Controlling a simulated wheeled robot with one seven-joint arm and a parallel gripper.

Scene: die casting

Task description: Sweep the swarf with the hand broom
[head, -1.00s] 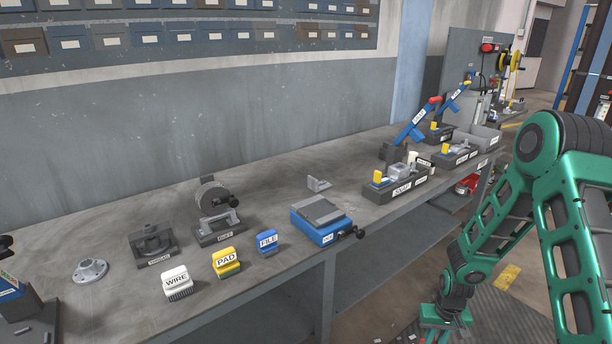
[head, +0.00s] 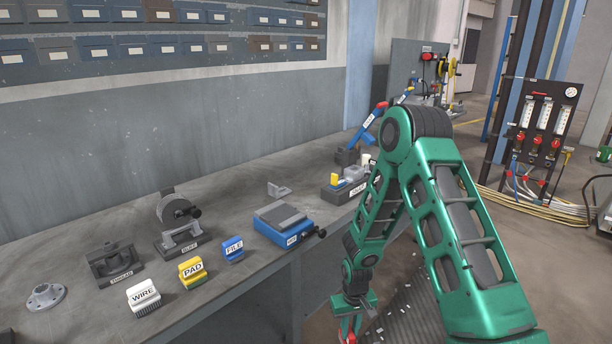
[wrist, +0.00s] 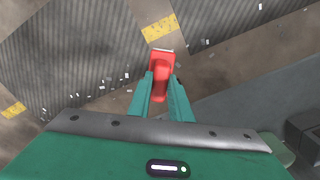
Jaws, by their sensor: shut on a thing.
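My gripper (wrist: 160,92) is shut on a red tool, the hand broom (wrist: 161,62), which points away from the wrist between the two green fingers. In the head view the gripper (head: 350,318) hangs low in front of the bench, and some red of the broom (head: 346,334) shows at the bottom edge. The bristles cannot be made out. Swarf (wrist: 101,88) lies as small pale bits scattered on the floor and the dark ribbed mat (wrist: 75,55) below the gripper. More pale bits show on the floor beside my arm in the head view (head: 407,283).
The long grey bench (head: 80,285) runs along the left, with WIRE (head: 143,296), PAD (head: 192,272) and FILE (head: 233,249) blocks near its front edge. A blue fixture (head: 290,228) stands beside them. A gauge panel (head: 543,125) with hoses stands at the right. Yellow floor markings (wrist: 159,28) show below.

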